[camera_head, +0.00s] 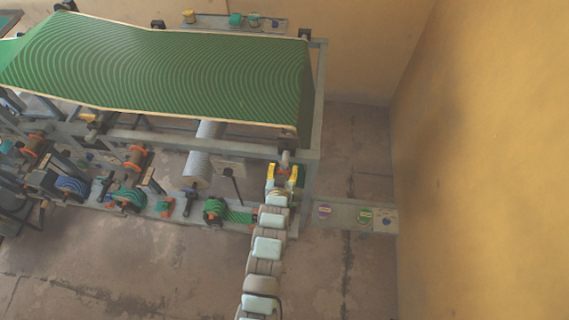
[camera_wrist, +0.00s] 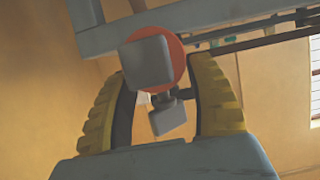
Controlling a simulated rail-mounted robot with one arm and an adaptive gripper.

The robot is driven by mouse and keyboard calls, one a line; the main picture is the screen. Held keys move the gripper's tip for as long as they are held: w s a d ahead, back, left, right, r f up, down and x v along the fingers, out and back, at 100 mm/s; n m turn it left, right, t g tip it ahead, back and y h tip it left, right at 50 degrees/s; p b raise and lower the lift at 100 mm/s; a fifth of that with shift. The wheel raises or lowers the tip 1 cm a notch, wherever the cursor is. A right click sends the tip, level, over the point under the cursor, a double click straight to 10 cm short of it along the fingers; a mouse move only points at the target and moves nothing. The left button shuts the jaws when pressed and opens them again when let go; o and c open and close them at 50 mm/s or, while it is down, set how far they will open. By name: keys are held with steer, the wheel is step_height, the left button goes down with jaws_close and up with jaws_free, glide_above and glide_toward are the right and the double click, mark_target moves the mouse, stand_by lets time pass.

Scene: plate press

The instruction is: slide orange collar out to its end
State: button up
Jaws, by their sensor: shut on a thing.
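The orange collar (camera_wrist: 177,58) is a round orange disc in the wrist view, partly hidden behind a grey block (camera_wrist: 146,62). My gripper (camera_wrist: 161,78) has its two yellow fingers on either side of it, shut on the collar. The exact contact is partly covered by the grey block. A smaller grey piece (camera_wrist: 167,116) shows between the fingers, below the block. In the head view my gripper (camera_head: 284,169) is at the right end of the press frame, just below a grey rod end (camera_head: 285,157); the collar is hard to make out there.
The grey frame (camera_head: 313,130) carries a wide green sheet (camera_head: 170,70). Several rollers and orange and green parts line the lower rail (camera_head: 170,207) at left. A low ledge with round coloured buttons (camera_head: 345,216) is at right, near the yellow wall (camera_head: 490,150). The floor in front is open.

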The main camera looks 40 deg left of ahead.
steer(key=o, duration=1.3)
steer(key=shift+s+d, duration=0.1)
steer(key=shift+c, duration=0.2)
steer(key=shift+s+d, duration=0.1)
steer(key=shift+s, duration=0.05)
steer(key=v, duration=1.1)
steer(key=shift+s+d+r, duration=0.2)
steer(key=shift+s+r, duration=0.05)
